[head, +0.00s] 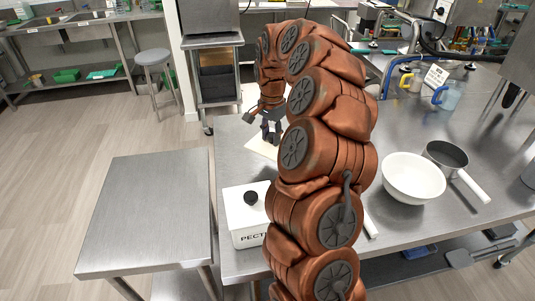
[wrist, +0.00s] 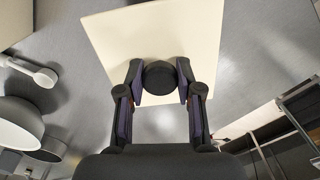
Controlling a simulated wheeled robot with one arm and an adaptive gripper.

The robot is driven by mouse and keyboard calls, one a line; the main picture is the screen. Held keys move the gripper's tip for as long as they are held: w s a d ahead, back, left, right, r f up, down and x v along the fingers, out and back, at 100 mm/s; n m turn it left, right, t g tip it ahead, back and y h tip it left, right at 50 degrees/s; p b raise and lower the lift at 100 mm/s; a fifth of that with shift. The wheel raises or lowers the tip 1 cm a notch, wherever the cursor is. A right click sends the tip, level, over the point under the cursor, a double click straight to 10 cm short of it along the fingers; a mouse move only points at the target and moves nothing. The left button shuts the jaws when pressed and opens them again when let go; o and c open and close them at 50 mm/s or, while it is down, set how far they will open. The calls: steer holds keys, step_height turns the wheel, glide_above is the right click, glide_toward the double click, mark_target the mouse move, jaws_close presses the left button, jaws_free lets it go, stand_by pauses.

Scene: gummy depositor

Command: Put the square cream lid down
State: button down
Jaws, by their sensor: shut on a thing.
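The square cream lid (wrist: 112,38) fills the upper middle of the wrist view, with a round black knob (wrist: 160,77) on it. My gripper (wrist: 160,82) is shut on the knob, one finger on each side. In the head view the lid (head: 262,148) shows as a pale sheet under my gripper (head: 268,132), over the left part of the steel table. My arm hides its right side. I cannot tell whether the lid touches the table or hangs just above it.
A white box labelled PECT (head: 245,215), with a black knob on top, stands near the table's left edge. A white bowl (head: 413,178) and a saucepan (head: 447,158) stand to the right. A bare steel side table (head: 150,210) is at left.

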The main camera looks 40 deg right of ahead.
mark_target(272, 135)
step_height(272, 135, down, 7)
steer(key=p, duration=0.2)
steer(key=shift+s+p, duration=0.1)
steer(key=shift+p, duration=0.25)
steer(key=shift+f, duration=0.5)
steer(key=shift+f, duration=0.15)
steer(key=c, duration=0.8)
jaws_free()
steer(key=shift+o, duration=0.2)
step_height(272, 135, up, 11)
steer(key=b, duration=0.4)
steer(key=shift+r, duration=0.65)
